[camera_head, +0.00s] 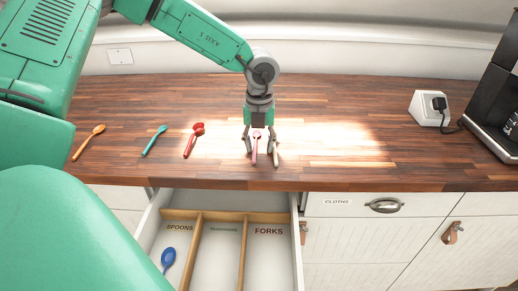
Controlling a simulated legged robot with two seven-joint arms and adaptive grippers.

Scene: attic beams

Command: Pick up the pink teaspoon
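The pink teaspoon (255,151) lies on the wooden counter, with its handle toward the front edge. My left gripper (260,148) points down over it from above, fingers apart on either side of the pink teaspoon. A gap shows between the fingers and the spoon, so the gripper looks open and not closed on it. A pale utensil (276,158) lies just right of the pink teaspoon, close to the right finger. The gripper partly hides both. My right gripper is not in view.
A white socket box (425,109) and black appliance (497,105) stand right. The counter between is clear.

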